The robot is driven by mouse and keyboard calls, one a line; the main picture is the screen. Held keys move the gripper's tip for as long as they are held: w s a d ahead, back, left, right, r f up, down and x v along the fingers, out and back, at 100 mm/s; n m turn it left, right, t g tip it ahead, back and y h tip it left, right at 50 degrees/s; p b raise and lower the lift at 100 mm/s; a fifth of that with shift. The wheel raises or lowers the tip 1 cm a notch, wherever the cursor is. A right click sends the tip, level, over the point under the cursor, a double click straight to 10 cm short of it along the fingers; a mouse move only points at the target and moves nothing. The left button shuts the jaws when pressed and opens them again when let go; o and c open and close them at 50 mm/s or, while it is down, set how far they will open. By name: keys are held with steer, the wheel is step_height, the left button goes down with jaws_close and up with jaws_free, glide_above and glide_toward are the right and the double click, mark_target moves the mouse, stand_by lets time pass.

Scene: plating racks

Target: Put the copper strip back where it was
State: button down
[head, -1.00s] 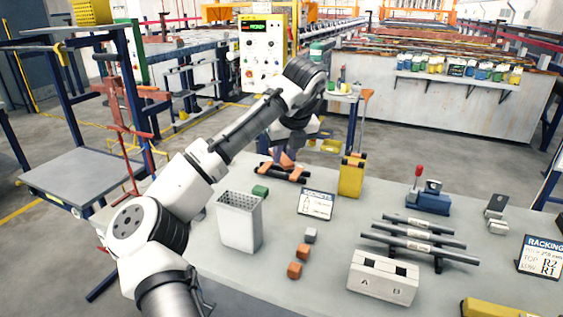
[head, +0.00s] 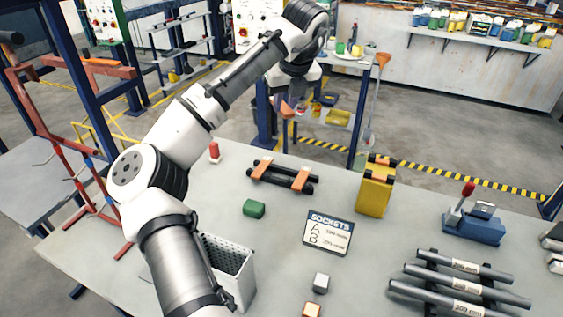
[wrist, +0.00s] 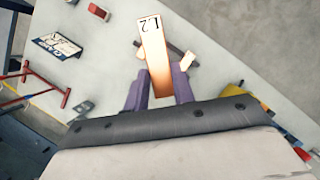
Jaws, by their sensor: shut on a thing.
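My gripper (wrist: 163,72) shows in the wrist view as two purple fingers shut on a copper strip (wrist: 154,48). The strip sticks out past the fingers, and its far end carries a dark mark that looks like L2, upside down. In the head view my gripper (head: 288,108) appears beyond the table's back edge, mostly covered by my wrist, and the strip is hardly visible there. A small rack (head: 283,176) of two black bars with two orange-copper pieces across them lies on the table below it in the picture.
A yellow block (head: 375,190), a SOCKETS sign (head: 328,232), a green block (head: 254,208) and a red cylinder (head: 214,152) stand on the table. A perforated bin (head: 230,262) is partly behind my arm. Grey bars (head: 460,285) lie at the right.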

steer(key=shift+w, duration=0.25)
steer(key=shift+f, duration=0.4)
step_height(320, 180, down, 18)
steer(key=p, duration=0.4)
steer(key=shift+s+f+p, duration=0.1)
steer(key=shift+f+p, duration=0.05)
steer(key=shift+p, duration=0.2)
steer(key=shift+f, duration=0.3)
steer(key=shift+f, duration=0.6)
steer(key=c, duration=1.2)
jaws_free()
steer(key=shift+o, duration=0.2)
